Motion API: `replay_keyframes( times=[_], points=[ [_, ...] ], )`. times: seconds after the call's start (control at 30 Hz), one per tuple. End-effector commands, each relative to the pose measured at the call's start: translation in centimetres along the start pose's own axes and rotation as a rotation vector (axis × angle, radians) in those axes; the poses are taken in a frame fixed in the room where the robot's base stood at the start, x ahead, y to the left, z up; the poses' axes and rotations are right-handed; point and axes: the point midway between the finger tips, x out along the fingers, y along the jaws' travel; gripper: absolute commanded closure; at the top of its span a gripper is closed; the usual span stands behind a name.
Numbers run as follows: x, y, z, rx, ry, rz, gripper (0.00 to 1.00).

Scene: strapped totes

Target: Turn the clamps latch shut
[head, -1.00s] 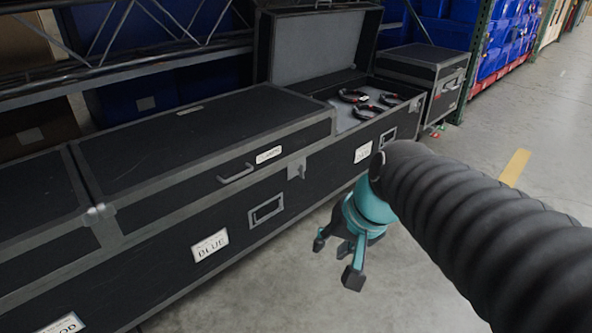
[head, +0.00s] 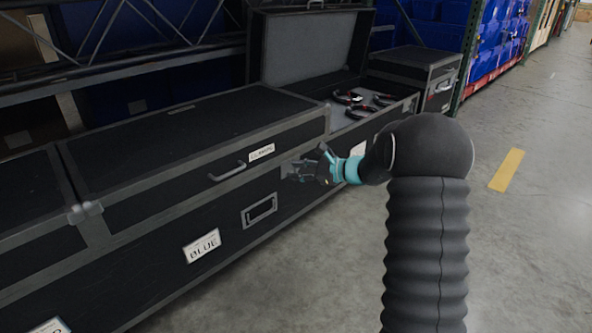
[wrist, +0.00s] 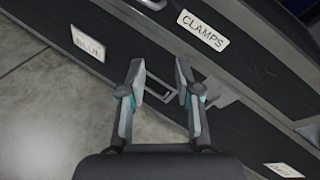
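The black case lid with the white CLAMPS label (head: 262,152) lies closed. Its grey latch (head: 291,172) is on the front seam to the right of the label, partly covered by my gripper (head: 312,166). In the wrist view the latch (wrist: 222,91) lies just right of my gripper (wrist: 161,84), partly behind the right finger. My fingers are spread apart with nothing between them. A recessed handle plate (wrist: 157,90) shows behind the gap. I cannot tell which way the latch is turned.
The BLUE label (head: 202,246) is on the lower front panel. A lid handle (head: 228,171) sticks out left of the CLAMPS label. The floor (head: 330,270) in front is clear.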

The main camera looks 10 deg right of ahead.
Motion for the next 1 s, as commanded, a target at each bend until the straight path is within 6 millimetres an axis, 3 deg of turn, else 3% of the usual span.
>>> replay_keyframes(
  times=[0.03,0.2,0.4,0.5,0.67,1.0],
  points=[
    [0.6,-1.1,-2.9,0.072,-0.022,-0.047,0.67],
    [1.1,-4.9,-10.2,0.276,-0.102,-0.21,0.67],
    [0.8,-7.2,-16.3,0.425,-0.168,-0.345,0.67],
    [0.7,-7.8,-17.7,0.46,-0.185,-0.378,0.67],
    [1.2,-8.2,-18.3,0.475,-0.193,-0.393,0.67],
    [6.3,-10.4,-17.8,0.473,-0.192,-0.391,0.67]
  ],
)
